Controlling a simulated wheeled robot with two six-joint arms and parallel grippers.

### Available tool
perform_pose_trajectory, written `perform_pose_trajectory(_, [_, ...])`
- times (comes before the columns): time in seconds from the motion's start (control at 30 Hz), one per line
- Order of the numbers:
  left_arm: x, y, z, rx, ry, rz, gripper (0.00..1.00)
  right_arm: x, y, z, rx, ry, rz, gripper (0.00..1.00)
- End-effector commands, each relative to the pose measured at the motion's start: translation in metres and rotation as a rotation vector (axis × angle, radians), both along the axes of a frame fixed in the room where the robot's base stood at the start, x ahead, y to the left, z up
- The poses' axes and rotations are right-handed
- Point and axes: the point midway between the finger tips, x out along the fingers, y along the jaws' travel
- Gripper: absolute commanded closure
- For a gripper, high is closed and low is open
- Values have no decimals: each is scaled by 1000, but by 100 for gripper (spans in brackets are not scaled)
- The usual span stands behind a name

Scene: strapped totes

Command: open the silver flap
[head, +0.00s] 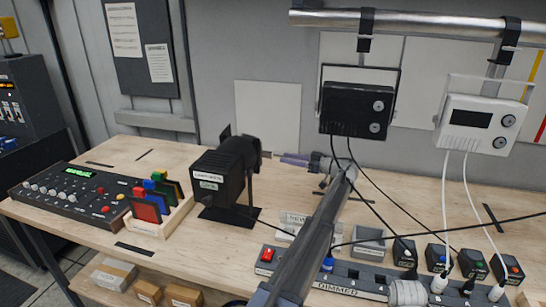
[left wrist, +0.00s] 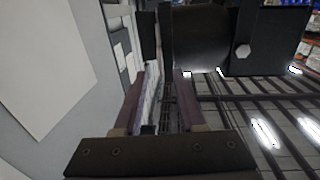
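The black spotlight (head: 225,172) stands on the bench, with dark flaps at its front. A small pale grey piece (head: 266,154) shows at its right side, by my fingertips; I cannot tell if it is the silver flap. My left gripper (head: 282,158) points left at the lamp's front. In the left wrist view the fingers (left wrist: 160,95) stand apart below the dark lamp body (left wrist: 208,42). A pale, mottled strip (left wrist: 152,98) shows between them, nearer the left finger; whether it is the flap or a finger face is unclear.
A mixing console (head: 75,192) and a rack of coloured gels (head: 160,205) stand left of the lamp. A black box (head: 357,108) and a white box (head: 480,122) hang from the pipe, with cables running down. A power strip (head: 345,278) lies at the front.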

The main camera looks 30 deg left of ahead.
Motion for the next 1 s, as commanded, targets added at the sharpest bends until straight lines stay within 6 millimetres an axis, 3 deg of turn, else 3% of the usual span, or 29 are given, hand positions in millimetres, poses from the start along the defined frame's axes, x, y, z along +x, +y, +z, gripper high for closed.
perform_pose_trajectory(0.4, [-8,59,0,0,1,1,60,0,0,0,0,0,0,50])
perform_pose_trajectory(0.73, [-9,67,0,-1,1,-1,60,0,0,0,0,0,0,50])
perform_pose_trajectory(1.0, [-9,67,0,-1,1,-1,88,0,0,0,0,0,0,50])
